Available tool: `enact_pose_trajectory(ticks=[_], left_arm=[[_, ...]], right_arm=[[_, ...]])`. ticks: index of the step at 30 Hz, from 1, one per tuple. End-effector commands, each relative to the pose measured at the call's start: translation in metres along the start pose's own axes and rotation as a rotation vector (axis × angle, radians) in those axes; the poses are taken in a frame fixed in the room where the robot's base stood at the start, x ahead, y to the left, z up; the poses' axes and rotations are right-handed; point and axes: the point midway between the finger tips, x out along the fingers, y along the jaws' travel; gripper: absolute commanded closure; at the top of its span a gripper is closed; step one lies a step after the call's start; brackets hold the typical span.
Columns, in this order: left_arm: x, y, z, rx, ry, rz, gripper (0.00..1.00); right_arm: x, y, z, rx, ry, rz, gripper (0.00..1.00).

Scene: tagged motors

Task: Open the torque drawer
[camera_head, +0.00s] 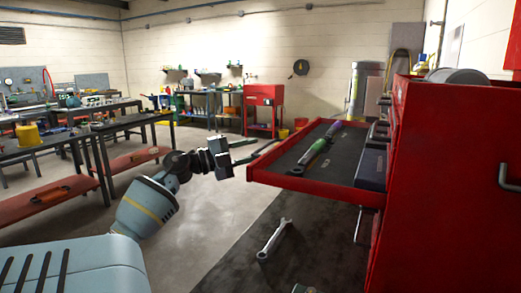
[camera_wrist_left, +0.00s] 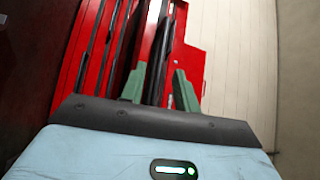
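The red tool cabinet (camera_head: 448,170) stands at the right. One drawer (camera_head: 315,185) is pulled far out to the left; I cannot read a label on it. A dark bar handle (camera_head: 265,148) is on the drawer's front. My left gripper (camera_head: 246,151) is at that handle, its fingers apart. The left wrist view shows the two green-grey fingers (camera_wrist_left: 160,88) spread, with dark bars and the red cabinet beyond. Contact with the handle cannot be told. My right gripper is out of view.
A loose wrench (camera_head: 274,240) lies on the dark floor mat (camera_head: 250,268) below the drawer. Workbenches (camera_head: 120,125) stand at the left, and a red cabinet (camera_head: 263,100) stands at the back. The grey floor between is clear.

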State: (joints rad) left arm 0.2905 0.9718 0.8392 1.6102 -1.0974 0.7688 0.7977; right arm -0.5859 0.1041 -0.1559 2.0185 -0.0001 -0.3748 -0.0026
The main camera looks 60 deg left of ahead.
Motion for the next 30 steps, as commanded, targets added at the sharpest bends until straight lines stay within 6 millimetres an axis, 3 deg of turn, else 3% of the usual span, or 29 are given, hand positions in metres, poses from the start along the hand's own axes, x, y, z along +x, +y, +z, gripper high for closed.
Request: enact_pose_trajectory(ticks=[9, 30], left_arm=[[-0.028, 0.0, 0.0, -0.001, 0.0, -0.001, 0.69], [-0.029, 0.0, 0.0, 0.0, 0.0, -0.001, 0.69]], right_arm=[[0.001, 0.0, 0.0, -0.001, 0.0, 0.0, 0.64], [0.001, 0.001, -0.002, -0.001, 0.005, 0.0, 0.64]])
